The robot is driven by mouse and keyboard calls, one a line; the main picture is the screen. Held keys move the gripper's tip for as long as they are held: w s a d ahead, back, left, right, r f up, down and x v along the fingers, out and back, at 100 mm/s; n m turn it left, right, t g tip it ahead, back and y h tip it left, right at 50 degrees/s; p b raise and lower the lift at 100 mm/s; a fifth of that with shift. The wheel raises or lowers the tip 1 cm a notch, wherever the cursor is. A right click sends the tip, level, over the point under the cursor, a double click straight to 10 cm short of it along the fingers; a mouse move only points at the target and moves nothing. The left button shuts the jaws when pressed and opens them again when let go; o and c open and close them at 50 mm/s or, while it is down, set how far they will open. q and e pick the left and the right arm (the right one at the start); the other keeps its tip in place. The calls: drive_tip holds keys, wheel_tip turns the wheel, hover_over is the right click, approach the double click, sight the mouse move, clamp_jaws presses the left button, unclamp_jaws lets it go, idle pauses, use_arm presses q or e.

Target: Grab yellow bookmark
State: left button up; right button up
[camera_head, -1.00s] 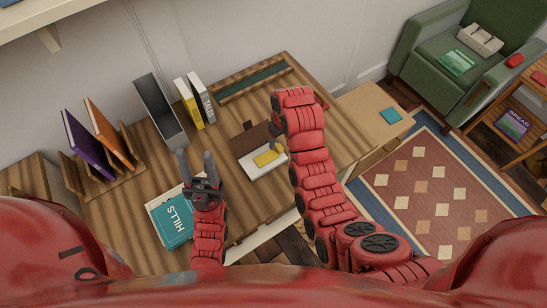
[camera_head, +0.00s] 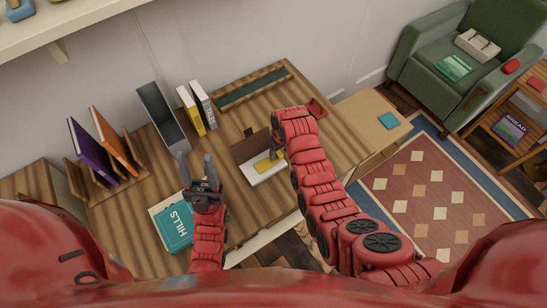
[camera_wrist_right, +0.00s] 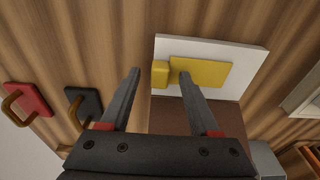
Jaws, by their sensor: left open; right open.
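The yellow bookmark (camera_head: 267,167) lies on the white pages of an open book (camera_head: 252,176) with a brown cover. In the right wrist view the bookmark (camera_wrist_right: 208,73) is a flat yellow piece with a thicker tab at its left end. My right gripper (camera_wrist_right: 160,76) is open and empty over the book, its fingertips on either side of the tab in the picture. Whether they touch it I cannot tell. In the head view my right gripper (camera_head: 277,143) is mostly hidden behind its wrist.
A red handled item (camera_wrist_right: 27,98) and a dark one (camera_wrist_right: 84,103) lie beside the book. A rack with a purple book (camera_head: 92,152) and an orange book (camera_head: 112,138), a grey file holder (camera_head: 162,115) and upright books stand along the desk's back. A long tray (camera_head: 252,88) lies behind.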

clamp_jaws()
drive_tip(key=shift+r, duration=0.15)
idle(0.4)
